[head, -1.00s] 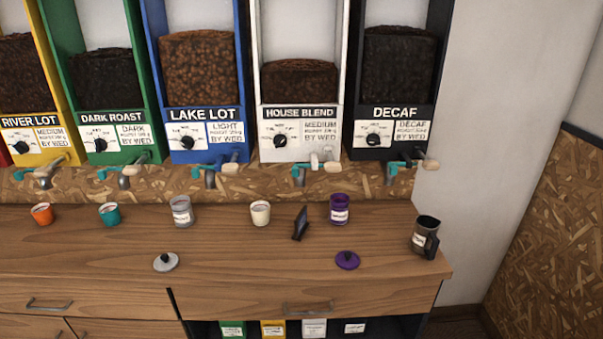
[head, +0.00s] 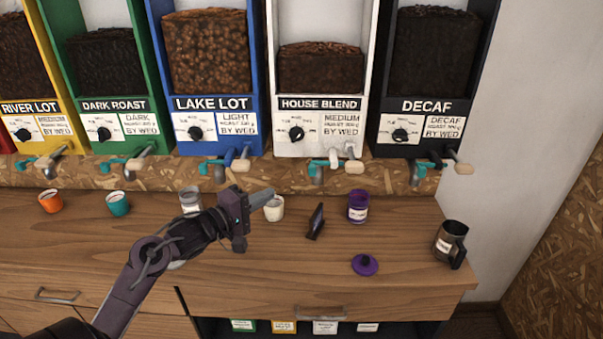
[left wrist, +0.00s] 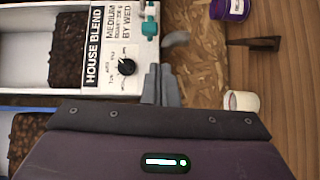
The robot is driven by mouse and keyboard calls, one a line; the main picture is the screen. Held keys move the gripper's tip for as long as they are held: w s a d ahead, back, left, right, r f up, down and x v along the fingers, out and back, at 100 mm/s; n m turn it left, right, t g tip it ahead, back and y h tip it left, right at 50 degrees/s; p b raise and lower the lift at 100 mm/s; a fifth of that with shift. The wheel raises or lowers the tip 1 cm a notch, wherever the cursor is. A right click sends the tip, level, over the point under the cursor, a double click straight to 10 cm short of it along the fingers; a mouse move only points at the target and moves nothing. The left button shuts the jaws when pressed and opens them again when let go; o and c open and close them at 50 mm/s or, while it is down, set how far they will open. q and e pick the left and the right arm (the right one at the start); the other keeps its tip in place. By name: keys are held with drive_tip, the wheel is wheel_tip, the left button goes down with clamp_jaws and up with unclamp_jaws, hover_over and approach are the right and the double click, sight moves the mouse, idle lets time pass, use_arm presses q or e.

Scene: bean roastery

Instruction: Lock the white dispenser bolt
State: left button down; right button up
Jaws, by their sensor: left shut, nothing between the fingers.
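The white dispenser (head: 318,121), labelled House Blend, stands between the blue and black dispensers in the head view. Below its front are a grey spout, a teal piece (head: 317,165) and a pale wooden-looking handle (head: 354,167); which of these is the bolt I cannot tell. In the left wrist view the white dispenser (left wrist: 95,85) appears turned sideways, with its dial and teal piece (left wrist: 150,28). My left gripper (head: 268,194) is shut and empty, above the counter by the cream cup, below and left of the white dispenser's spout. It also shows in the left wrist view (left wrist: 161,78). My right gripper is out of view.
On the counter (head: 215,277) stand a cream cup (head: 274,209), a dark small stand (head: 316,221), a purple canister (head: 358,206), a purple lid (head: 364,265) and a dark jug (head: 450,242). A grey canister (head: 190,200) is partly behind my left arm.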

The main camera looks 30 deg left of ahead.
use_arm(q)
drive_tip(key=shift+r+h, duration=0.4)
drive_tip(key=shift+r, duration=0.3)
drive_tip(key=shift+w, duration=0.1)
drive_tip(key=p+x, duration=0.3)
drive_tip(key=x, duration=0.7)
drive_tip(key=shift+a, duration=0.1)
